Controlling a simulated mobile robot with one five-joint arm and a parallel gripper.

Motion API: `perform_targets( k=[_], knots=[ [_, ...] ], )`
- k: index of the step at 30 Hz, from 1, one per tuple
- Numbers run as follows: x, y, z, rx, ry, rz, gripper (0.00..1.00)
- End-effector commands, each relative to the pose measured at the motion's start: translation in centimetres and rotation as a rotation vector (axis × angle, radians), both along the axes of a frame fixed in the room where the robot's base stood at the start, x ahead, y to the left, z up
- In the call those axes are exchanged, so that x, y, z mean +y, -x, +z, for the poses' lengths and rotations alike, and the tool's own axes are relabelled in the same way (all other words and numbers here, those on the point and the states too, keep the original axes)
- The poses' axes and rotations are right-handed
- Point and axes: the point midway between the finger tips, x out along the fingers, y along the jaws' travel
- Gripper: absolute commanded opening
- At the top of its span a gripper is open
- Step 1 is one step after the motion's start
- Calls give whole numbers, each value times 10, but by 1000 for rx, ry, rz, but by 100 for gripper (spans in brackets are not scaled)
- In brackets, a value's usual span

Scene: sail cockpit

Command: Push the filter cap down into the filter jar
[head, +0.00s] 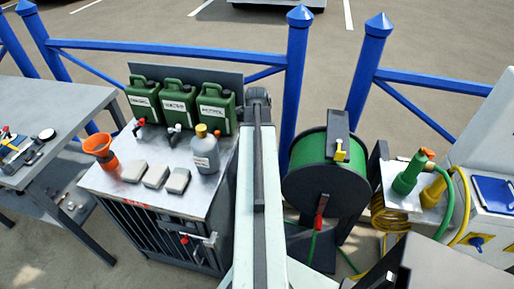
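No thing in the head view can be surely told as the filter jar or the filter cap. The closest match is a grey, bottle-like container (205,156) with a yellow-tan top (201,130). It stands upright at the right side of the metal bench top. Whether that top is a separate cap, or how deep it sits, cannot be told. My long pale arm rises up the middle of the view, to the right of this container and apart from it. A dark joint shows at its far end. I can make out no gripper fingers.
The metal bench (118,188) also carries green canisters (178,104), an orange funnel (99,148) and grey blocks (155,175). A grey table (60,100) is at left. A green hose reel (315,160) stands right of my arm. Blue railings (170,50) run behind.

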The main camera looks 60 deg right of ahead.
Motion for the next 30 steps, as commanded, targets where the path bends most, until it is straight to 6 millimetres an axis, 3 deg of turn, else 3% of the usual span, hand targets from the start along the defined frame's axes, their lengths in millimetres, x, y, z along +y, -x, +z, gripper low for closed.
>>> perform_targets(
  k=[12, 13, 14, 23, 30],
  knots=[
    [0, 0, -10, 0, 0, 1, 35],
    [0, 0, -9, 0, 0, 1, 88],
    [0, 0, -8, 0, 0, 1, 92],
    [0, 0, -8, 0, 0, 1, 92],
    [0, 0, 12, 0, 0, 1, 92]
  ],
)
